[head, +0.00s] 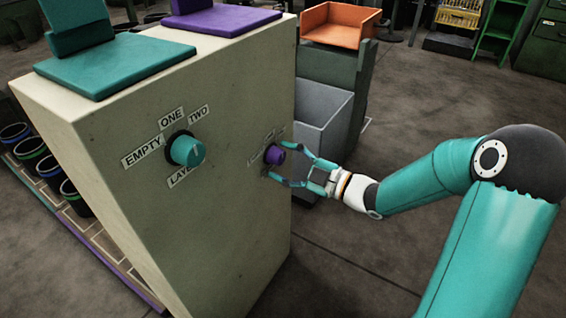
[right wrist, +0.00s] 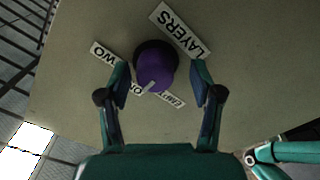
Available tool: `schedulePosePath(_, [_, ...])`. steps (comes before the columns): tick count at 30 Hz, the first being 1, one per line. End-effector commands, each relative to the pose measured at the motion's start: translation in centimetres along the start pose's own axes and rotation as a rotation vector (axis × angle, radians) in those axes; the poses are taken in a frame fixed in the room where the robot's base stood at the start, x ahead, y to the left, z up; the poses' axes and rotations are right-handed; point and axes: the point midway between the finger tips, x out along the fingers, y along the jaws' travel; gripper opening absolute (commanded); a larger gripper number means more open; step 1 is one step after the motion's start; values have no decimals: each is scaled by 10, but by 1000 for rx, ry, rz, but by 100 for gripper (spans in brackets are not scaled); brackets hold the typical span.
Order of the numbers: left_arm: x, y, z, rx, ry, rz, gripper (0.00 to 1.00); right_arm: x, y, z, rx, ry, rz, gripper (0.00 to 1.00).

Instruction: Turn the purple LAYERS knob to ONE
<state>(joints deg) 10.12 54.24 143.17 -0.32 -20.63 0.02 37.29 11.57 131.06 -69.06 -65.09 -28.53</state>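The purple LAYERS knob (head: 275,154) sits on the right part of the cream cabinet's front face. My right gripper (head: 286,172) is in front of it, with a finger on either side. In the right wrist view the purple knob (right wrist: 152,66) shows between the open fingers of my right gripper (right wrist: 161,78). The left finger is close to it; a wider gap shows on the right. The knob's white mark points down-left, near the partly hidden label between TWO (right wrist: 103,52) and EMPTY (right wrist: 166,97). My left gripper is out of view.
A teal knob (head: 187,150) with its own EMPTY, ONE, TWO labels is on the same cabinet (head: 215,225), to the left. A grey bin (head: 322,112) and an orange tray (head: 341,27) stand behind. The floor at right is open.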

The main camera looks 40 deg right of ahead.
Motion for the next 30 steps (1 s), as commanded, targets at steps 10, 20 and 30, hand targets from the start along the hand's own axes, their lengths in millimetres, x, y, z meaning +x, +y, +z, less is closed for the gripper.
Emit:
schedulePosePath(10, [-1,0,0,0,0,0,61,-3,3,0,-2,-1,6,67])
schedulePosePath(20, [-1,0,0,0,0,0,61,-53,2,1,-2,-7,8,67])
schedulePosePath(30, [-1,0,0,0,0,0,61,-112,0,1,-1,-4,5,67])
